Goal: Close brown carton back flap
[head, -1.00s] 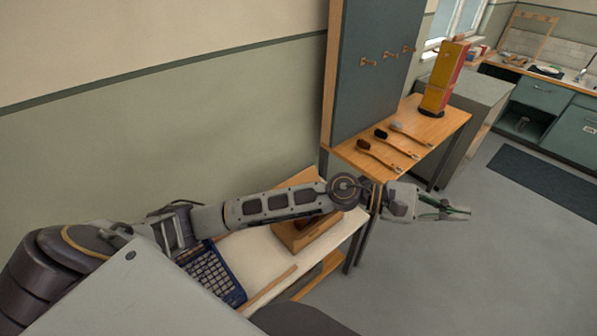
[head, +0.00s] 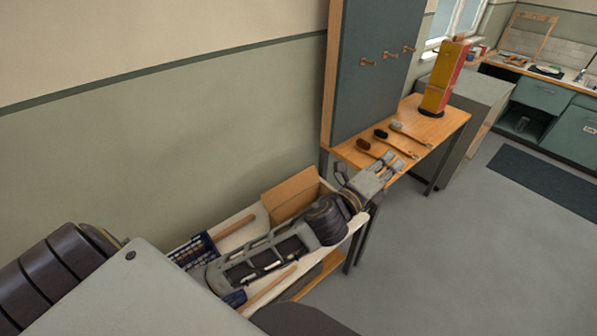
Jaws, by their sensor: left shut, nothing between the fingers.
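The brown carton's back flap (head: 291,195) stands up at the wall side of the white bench, tilted toward the wall. The rest of the carton is mostly hidden behind my left arm. My left gripper (head: 392,164) is to the right of the flap and apart from it, shut and empty. In the picture it overlaps the near ends of the brushes on the wooden table. My right gripper is not in view.
The white bench (head: 240,217) holds a blue gridded tray (head: 193,250) and wooden strips (head: 236,227). The wooden table (head: 440,128) holds several brushes (head: 409,132) and a red and yellow dispenser (head: 442,80).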

